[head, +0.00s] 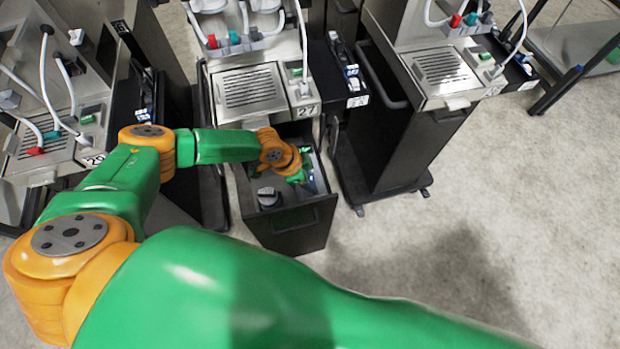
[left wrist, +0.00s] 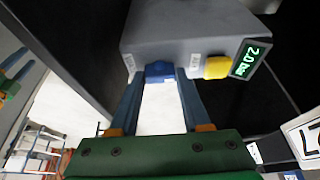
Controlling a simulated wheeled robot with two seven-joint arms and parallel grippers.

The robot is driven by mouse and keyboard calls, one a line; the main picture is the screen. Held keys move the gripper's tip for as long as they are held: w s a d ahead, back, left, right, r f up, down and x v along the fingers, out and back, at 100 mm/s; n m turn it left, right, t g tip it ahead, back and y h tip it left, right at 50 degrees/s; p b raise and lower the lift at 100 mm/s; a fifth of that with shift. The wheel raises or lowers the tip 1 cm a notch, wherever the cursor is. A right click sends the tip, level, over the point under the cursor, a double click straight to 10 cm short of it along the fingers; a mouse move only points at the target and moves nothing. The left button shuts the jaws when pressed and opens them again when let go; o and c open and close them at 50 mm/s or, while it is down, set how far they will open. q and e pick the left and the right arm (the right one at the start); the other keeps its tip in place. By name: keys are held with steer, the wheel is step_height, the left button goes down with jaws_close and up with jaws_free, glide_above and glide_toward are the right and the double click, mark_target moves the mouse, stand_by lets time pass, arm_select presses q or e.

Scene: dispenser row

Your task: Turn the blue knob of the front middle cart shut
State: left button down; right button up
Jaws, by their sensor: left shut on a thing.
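The front middle cart (head: 250,88), marked 27, stands with its lower drawer (head: 297,222) pulled out. My left arm reaches down into this drawer from the left, and my left gripper (head: 300,178) is small and partly hidden by its own wrist there. In the left wrist view a grey box (left wrist: 195,30) carries a blue knob (left wrist: 158,69), a yellow knob (left wrist: 217,67) and a lit green display (left wrist: 250,60) that seems to read 2.0. My left gripper (left wrist: 160,82) is shut on the blue knob, one finger on each side. My right gripper does not show.
A round grey-topped item (head: 268,197) stands in the drawer, left of my gripper. Another cart (head: 440,72) stands close on the right, and one marked 20 (head: 50,130) on the left. The floor at the right front is clear.

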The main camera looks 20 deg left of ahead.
arm_select(q)
steer(key=shift+w+f+m+b, duration=0.1)
steer(key=shift+f+m+b, duration=0.15)
steer(key=shift+b, duration=0.35)
steer(key=m+g+b, duration=0.1)
steer(key=m+b, duration=0.3)
steer(key=b, duration=0.1)
steer(key=m+g+b, duration=0.2)
steer(key=m+b, duration=0.2)
steer(key=shift+w+m+h+b, duration=0.2)
steer(key=shift+m+h+b, duration=0.15)
steer(key=shift+h, duration=0.05)
steer(key=m+g+b, duration=0.1)
steer(key=m, duration=0.1)
steer(key=m+g+b, duration=0.1)
steer(key=m+b, duration=0.1)
steer(key=shift+w+y, duration=0.1)
steer(key=shift+y, duration=0.2)
steer(key=shift+d+r+m+g+y+b, duration=0.15)
steer(key=shift+m+g+y+b, duration=0.15)
steer(key=shift+m+b, duration=0.65)
steer(key=shift+a+r+m+g+y+b, duration=0.1)
steer(key=shift+m+g+y+b, duration=0.35)
steer(key=shift+m, duration=0.8)
steer(key=shift+d+t, duration=0.1)
steer(key=shift+t, duration=0.15)
steer(key=shift+c, duration=1.8)
jaws_free()
